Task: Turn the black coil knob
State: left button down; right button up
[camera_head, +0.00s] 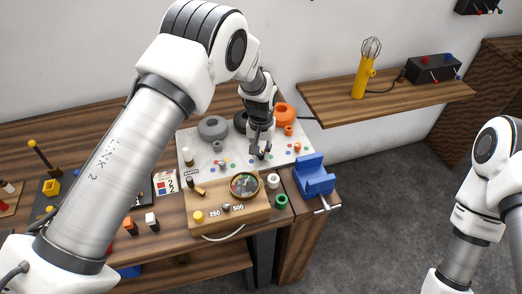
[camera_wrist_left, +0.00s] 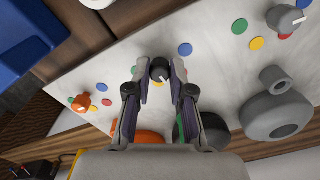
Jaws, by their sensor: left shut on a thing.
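The black coil knob (camera_wrist_left: 159,72) shows in the left wrist view as a small dark round knob with a light pointer mark, on a white panel (camera_wrist_left: 115,65). My left gripper (camera_wrist_left: 160,76) is shut on the knob, with one finger on each side. In the head view my left gripper (camera_head: 261,152) reaches down to the panel (camera_head: 195,160), and its fingers mostly cover the knob. The black coil (camera_head: 240,121) stands behind it, partly hidden by my arm. My right arm shows at the right edge of the head view, but its gripper is out of sight.
A grey coil (camera_head: 212,128) and an orange coil (camera_head: 285,114) flank the black one. A grey knob (camera_wrist_left: 285,18) and an orange knob (camera_wrist_left: 82,102) sit apart on either side. A wooden meter box (camera_head: 229,218) and a blue clamp (camera_head: 314,177) stand nearer the front.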

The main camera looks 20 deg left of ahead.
pick_arm(q)
jog(key=m, duration=0.4)
jog(key=shift+s+f+m, duration=0.2)
jog(key=shift+m, duration=0.1)
jog(key=m, duration=0.5)
jog(key=shift+m+p, duration=0.3)
jog(key=shift+p, duration=0.05)
jog(key=m, duration=0.4)
jog(key=shift+p, duration=0.3)
jog(key=m, duration=0.5)
jog(key=c, duration=1)
grip_release()
jog(key=shift+c, duration=0.2)
jog(key=shift+w+d+p, duration=0.1)
jog(key=shift+w+p, duration=0.05)
jog(key=shift+p, duration=0.15)
